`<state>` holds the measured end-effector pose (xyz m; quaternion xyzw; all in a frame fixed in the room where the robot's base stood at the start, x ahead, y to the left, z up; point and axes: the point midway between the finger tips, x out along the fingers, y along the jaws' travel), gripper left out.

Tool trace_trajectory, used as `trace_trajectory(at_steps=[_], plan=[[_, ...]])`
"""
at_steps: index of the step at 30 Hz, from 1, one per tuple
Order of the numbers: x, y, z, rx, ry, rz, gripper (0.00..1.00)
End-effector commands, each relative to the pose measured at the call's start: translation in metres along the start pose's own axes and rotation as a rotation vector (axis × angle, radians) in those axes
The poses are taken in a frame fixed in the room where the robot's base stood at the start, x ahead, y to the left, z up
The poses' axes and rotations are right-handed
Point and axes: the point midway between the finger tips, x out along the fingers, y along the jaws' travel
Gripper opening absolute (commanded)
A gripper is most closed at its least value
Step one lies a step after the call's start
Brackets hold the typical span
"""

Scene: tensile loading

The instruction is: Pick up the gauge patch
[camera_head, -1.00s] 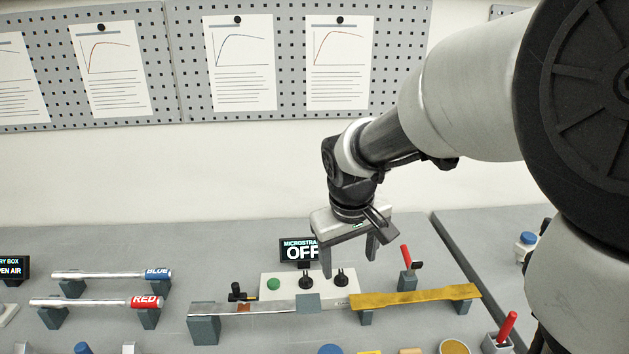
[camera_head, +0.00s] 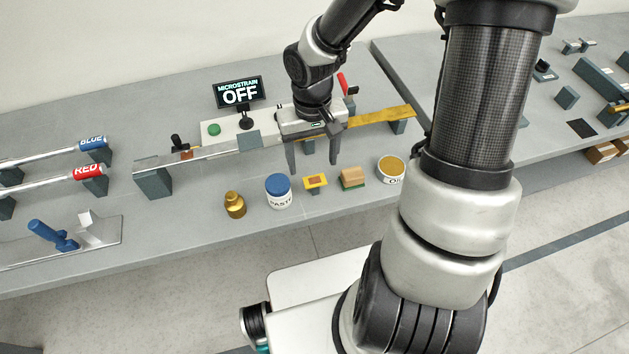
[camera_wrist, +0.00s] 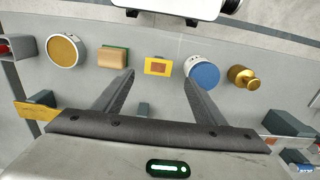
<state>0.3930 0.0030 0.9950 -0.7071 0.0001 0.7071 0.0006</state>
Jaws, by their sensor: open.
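The gauge patch (camera_head: 316,181) is a small yellow piece with a reddish-brown square in its middle. My gripper (camera_head: 313,172) is open and empty, pointing down. Its fingers are behind and above the patch in the head view; the wrist view shows both fingertips (camera_wrist: 160,76) spread wide apart.
The blue-lidded paste jar (camera_head: 279,191) and a brass weight (camera_head: 235,205) stand left of the patch. The tan-and-green block (camera_head: 353,178) and an open round tin (camera_head: 391,169) stand right. Behind are a metal bar (camera_head: 205,151) on supports, a yellow bar (camera_head: 382,117) and the microstrain display (camera_head: 239,93).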

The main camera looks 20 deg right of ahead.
Motion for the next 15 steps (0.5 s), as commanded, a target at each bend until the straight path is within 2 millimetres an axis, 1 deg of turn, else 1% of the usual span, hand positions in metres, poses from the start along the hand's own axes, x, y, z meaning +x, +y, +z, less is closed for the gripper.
trace_trajectory(at_steps=[5, 9, 12, 15], plan=[[0.014, 0.001, 0.002, 0.0, -0.004, -0.001, 0.65], [0.037, 0.004, 0.004, -0.001, -0.005, -0.001, 0.65], [0.05, 0.003, 0.003, -0.003, -0.004, -0.001, 0.65], [0.055, 0.003, 0.003, -0.002, -0.001, 0.0, 0.65]])
